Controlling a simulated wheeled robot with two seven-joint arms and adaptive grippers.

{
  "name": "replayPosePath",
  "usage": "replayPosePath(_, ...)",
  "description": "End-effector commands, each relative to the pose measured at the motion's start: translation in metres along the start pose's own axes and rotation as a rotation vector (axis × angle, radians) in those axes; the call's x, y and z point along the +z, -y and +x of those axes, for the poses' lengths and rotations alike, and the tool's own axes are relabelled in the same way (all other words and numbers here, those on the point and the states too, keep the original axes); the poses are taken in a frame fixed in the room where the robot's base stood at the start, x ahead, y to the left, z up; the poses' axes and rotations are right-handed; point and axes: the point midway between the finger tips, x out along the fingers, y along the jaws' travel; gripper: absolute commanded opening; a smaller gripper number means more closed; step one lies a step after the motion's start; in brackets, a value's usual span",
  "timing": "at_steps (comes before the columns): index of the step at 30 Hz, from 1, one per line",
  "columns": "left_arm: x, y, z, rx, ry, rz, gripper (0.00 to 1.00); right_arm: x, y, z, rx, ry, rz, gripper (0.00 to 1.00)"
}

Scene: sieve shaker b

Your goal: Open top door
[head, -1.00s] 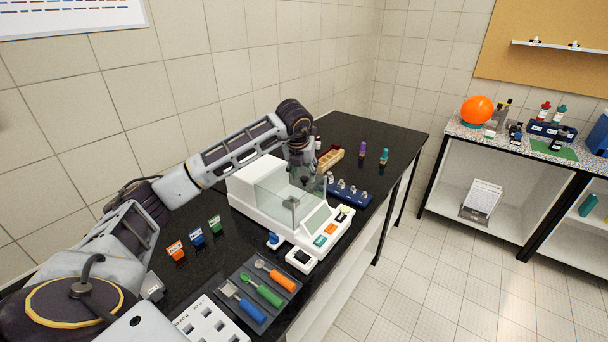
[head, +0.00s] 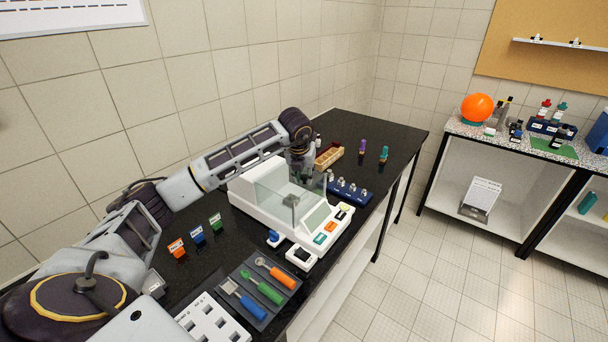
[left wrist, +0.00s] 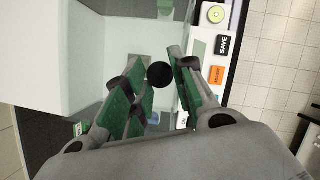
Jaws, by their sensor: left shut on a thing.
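The white balance (head: 251,187) stands on the black bench, with a clear glass chamber (head: 272,199) at its front. My left gripper (head: 302,178) reaches down over the right end of the chamber top. In the left wrist view, a round black knob (left wrist: 160,74) sits between the green-padded fingers of my left gripper (left wrist: 156,62), which is shut on it. The glass of the top door is hard to make out, and I cannot tell how far it is open. My right gripper is not in view.
The balance's button panel (head: 325,233) is close beside the gripper. A blue rack of weights (head: 349,193) and a wooden box (head: 329,157) stand beyond it. A tool tray (head: 258,293) and small labelled blocks (head: 197,234) lie nearer. A tiled wall runs behind the bench.

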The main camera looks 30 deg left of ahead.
Motion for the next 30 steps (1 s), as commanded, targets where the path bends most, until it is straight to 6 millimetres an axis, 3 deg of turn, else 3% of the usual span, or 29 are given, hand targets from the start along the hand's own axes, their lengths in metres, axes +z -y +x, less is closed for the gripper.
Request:
replayPosePath(10,0.001,-0.001,0.000,0.000,0.001,0.000,0.00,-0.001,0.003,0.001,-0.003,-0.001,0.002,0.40)
replayPosePath(16,0.005,-0.012,0.002,0.002,0.001,-0.003,0.00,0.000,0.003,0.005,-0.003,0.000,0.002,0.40)
replayPosePath(23,0.017,-0.044,0.008,0.002,0.003,-0.006,0.00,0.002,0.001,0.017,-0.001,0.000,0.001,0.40)
replayPosePath(30,0.034,-0.089,0.015,0.001,0.003,-0.006,0.00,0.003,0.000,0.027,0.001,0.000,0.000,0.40)
